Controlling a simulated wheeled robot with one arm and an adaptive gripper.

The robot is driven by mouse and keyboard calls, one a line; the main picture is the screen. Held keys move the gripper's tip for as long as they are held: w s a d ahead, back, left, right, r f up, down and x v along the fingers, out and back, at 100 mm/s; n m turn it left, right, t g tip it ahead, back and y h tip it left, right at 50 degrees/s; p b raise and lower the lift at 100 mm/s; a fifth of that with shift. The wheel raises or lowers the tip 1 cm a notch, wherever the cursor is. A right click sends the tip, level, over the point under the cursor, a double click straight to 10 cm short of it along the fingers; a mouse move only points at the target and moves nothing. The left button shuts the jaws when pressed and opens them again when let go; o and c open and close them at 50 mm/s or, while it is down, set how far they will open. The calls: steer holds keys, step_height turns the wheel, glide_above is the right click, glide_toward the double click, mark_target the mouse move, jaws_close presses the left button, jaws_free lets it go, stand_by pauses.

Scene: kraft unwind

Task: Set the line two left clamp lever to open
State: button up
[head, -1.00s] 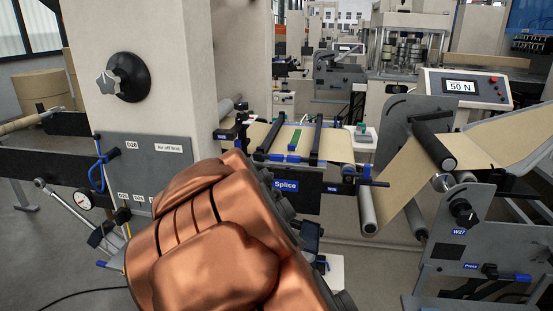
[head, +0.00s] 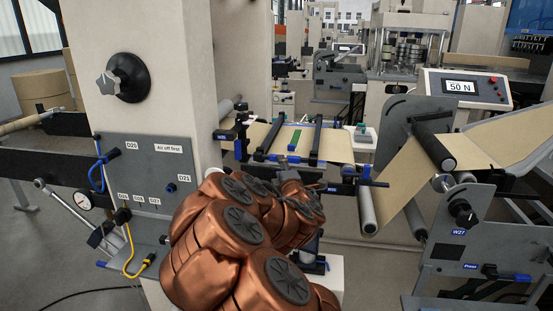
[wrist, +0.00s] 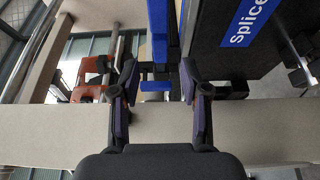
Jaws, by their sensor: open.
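The splice table (head: 338,143) stands in mid-picture in the head view, with brown paper web over it and two dark clamp bars, the left one (head: 268,138) and the right one (head: 315,147). Blue parts show at their ends. I cannot tell for sure which is the line two left clamp lever. In the wrist view, my gripper (wrist: 160,88) is open, its two dark fingers apart. A long blue bar (wrist: 158,28) and a small blue block (wrist: 155,86) appear between and beyond the fingers; contact is not clear. My copper arm hides the table's front left in the head view.
The dark splice panel (wrist: 222,42) is close on the right in the wrist view. A beige column (head: 150,60) with a valve panel (head: 165,170), gauge and hoses stands left. Rollers (head: 433,146) and a tension display (head: 465,88) stand right.

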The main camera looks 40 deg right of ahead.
steer(key=shift+p+x, duration=1.1)
steer(key=shift+x, duration=2.55)
jaws_close()
